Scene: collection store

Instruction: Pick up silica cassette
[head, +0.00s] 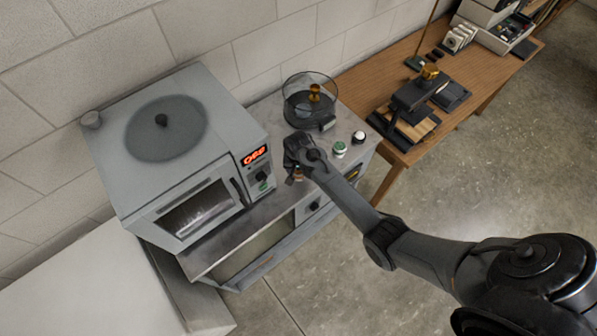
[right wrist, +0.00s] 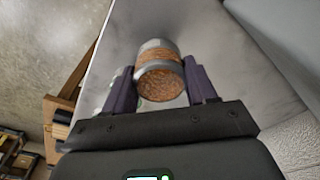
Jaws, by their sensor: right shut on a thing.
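The silica cassette (right wrist: 160,86) is a short cylinder with grey bands and orange beads inside. In the right wrist view it sits between the two purple-grey fingers of my right gripper (right wrist: 160,78), which is shut on it. In the head view my right gripper (head: 293,172) is over the front part of the grey bench top, just right of the oven. Only a small brownish bit of the cassette (head: 298,174) shows below it there. I cannot tell whether the cassette touches the bench. My left gripper is out of view.
A grey oven (head: 205,120) with a red display stands close left of the gripper. A clear round vessel (head: 310,100) with an amber knob is behind. Green-topped (head: 340,148) and white-topped (head: 358,137) jars stand to the right. A wooden table (head: 370,75) with a press lies beyond.

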